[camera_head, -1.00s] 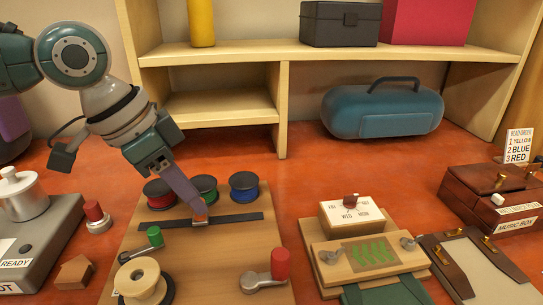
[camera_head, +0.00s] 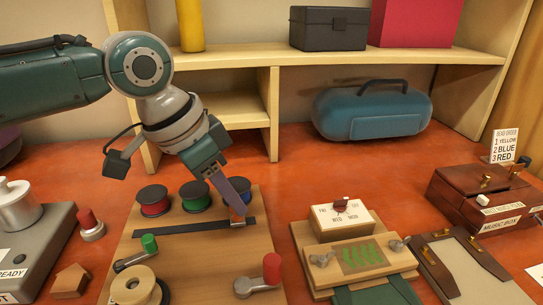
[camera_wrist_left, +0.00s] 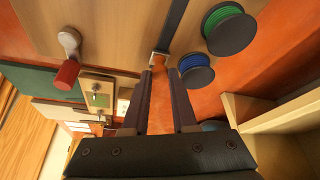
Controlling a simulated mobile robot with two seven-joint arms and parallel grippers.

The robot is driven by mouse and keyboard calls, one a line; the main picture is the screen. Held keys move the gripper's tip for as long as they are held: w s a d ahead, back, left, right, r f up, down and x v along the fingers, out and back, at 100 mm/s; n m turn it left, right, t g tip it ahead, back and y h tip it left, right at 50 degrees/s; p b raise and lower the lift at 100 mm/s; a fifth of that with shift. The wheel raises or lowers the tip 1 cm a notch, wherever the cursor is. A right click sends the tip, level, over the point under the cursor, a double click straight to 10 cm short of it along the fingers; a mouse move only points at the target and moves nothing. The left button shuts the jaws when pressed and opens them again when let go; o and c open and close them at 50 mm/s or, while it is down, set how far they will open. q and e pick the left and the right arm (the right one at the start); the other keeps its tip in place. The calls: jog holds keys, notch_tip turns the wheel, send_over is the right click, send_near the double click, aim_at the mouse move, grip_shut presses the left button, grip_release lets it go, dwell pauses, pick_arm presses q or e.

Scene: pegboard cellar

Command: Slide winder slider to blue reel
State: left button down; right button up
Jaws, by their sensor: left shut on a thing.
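The winder slider (camera_head: 237,219) is a small orange-brown block on the dark rail (camera_head: 185,229) of the wooden winder board. It stands near the rail's right end, in front of the blue reel (camera_head: 237,192). The green reel (camera_head: 195,196) and red reel (camera_head: 152,201) stand to its left. My left gripper (camera_head: 236,212) reaches down from behind and is shut on the slider, covering part of it. In the left wrist view the fingertips (camera_wrist_left: 160,72) are at the slider (camera_wrist_left: 159,58), with the blue reel (camera_wrist_left: 196,70) close beside them.
On the winder board are a green-knobbed crank (camera_head: 148,243), a red-handled crank (camera_head: 270,270) and a cream spool (camera_head: 134,286). A shelf with a blue case (camera_head: 370,110) is behind.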

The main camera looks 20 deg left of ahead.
aim_at(215, 234)
pick_arm(q)
jog(key=shift+w+d, duration=0.1)
jog(key=shift+d, duration=0.15)
jog(key=c, duration=0.7)
grip_release()
jog(key=shift+w+d, duration=0.1)
jog(key=p+v, duration=0.1)
jog(key=v, duration=0.9)
